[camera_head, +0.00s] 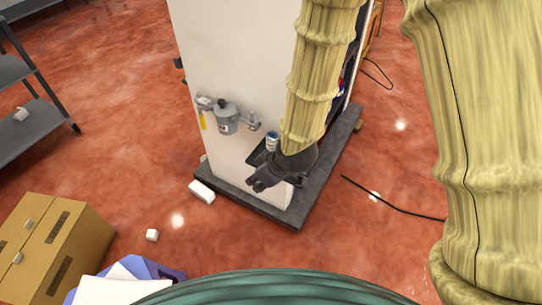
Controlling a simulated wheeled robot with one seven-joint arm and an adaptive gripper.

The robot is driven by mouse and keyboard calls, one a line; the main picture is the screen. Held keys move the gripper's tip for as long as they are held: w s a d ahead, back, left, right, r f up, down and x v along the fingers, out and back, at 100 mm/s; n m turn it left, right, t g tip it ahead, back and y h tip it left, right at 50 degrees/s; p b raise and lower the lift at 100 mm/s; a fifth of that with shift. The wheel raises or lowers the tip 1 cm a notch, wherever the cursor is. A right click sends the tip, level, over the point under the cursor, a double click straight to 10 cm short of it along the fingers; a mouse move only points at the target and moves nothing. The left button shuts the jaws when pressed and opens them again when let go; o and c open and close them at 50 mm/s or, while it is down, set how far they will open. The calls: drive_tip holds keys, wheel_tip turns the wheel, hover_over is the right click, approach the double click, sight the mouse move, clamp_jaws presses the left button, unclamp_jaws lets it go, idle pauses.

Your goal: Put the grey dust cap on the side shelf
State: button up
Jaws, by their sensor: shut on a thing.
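My gripper (258,184) is black and points down and to the left, low in front of the white panel. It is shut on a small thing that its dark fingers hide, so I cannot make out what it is. I cannot pick out the grey dust cap anywhere else. A grey shelf unit (36,134) stands at the left edge, well apart from my gripper, and appears to be the side shelf. A small pale piece (20,114) lies on its lower board.
A grey fitting (227,117) with pipe ends sticks out of the white panel (235,55), which stands on a dark base (322,185). Cardboard boxes (75,247) and a blue bin (165,270) stand at the lower left. White blocks (201,192) and a black cable (395,208) lie around.

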drive_tip(key=w, duration=0.4)
drive_tip(key=w+f, duration=0.1)
drive_tip(key=w, duration=0.9)
drive_tip(key=shift+w+f, duration=0.15)
drive_tip(key=shift+f, duration=1.75)
drive_tip(key=shift+f, duration=0.15)
drive_tip(key=o, duration=0.7)
drive_tip(key=p+v, duration=0.1)
drive_tip(key=v, duration=1.1)
